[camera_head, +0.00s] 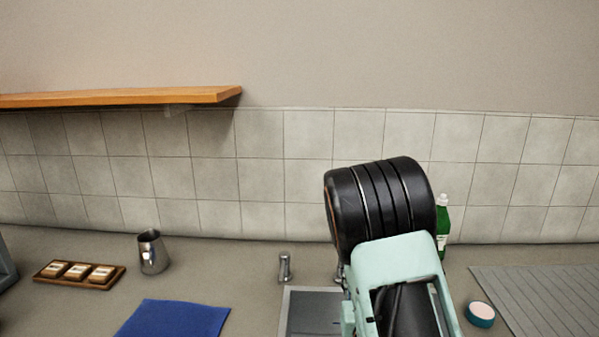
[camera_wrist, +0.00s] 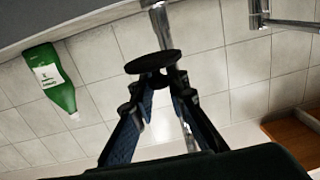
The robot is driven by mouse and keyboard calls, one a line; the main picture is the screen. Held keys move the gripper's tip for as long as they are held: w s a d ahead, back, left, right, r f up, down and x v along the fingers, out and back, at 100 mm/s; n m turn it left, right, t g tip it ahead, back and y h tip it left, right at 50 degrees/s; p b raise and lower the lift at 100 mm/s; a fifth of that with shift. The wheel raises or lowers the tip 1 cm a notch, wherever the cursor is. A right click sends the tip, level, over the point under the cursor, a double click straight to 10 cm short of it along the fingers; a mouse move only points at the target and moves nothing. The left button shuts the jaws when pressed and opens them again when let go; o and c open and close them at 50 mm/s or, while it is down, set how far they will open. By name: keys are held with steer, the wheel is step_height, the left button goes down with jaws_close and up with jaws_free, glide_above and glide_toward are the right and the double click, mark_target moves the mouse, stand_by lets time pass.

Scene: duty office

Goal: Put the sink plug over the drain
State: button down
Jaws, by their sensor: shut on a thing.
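The sink plug (camera_wrist: 152,62) is a flat black disc on a short stem. In the wrist view my gripper (camera_wrist: 157,82) has its two fingers closed on it from below in the picture. The disc is held clear of any surface that I can see. In the head view the sink (camera_head: 313,306) is a grey metal basin at the bottom centre, partly covered by my arm. The drain is not visible in either view. The head view does not show the plug; my arm blocks that area.
A metal tap fitting (camera_head: 285,266) stands behind the sink. A green bottle (camera_head: 442,217) is behind my arm. A teal round container (camera_head: 480,314) and ridged grey mat (camera_head: 550,299) lie right. A blue cloth (camera_head: 174,319), metal pitcher (camera_head: 153,253) and wooden tray (camera_head: 52,277) are left.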

steer(key=s+r+p, duration=0.3)
steer(key=p, duration=0.4)
steer(key=s+p, duration=0.1)
steer(key=shift+s+d+r+p, duration=0.15)
steer(key=shift+s+r+p, duration=0.05)
steer(key=shift+s+p, duration=0.15)
steer(key=shift+f, duration=0.1)
stand_by(0.7)
